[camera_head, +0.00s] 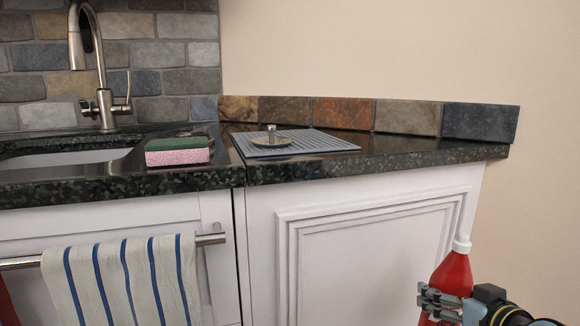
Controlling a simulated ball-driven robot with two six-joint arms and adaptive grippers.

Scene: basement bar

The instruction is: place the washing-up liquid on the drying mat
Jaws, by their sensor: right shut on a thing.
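The washing-up liquid (454,274) is a red bottle with a white cap, at the lower right. My right gripper (440,303) is shut on it and holds it upright, in front of the cabinet and below the counter's level. The bottle's lower end is cut off or hidden. The drying mat (325,142) is a grey-blue ribbed mat lying flat on the dark counter, right of the sink. A sink plug (271,140), a metal disc with a knob, sits on the mat's left part. My left gripper is not in view.
A green and pink sponge (177,151) lies on the counter between sink (70,157) and mat. A tap (103,70) stands behind the sink. A striped towel (122,284) hangs on a rail below. The counter (420,150) right of the mat is clear.

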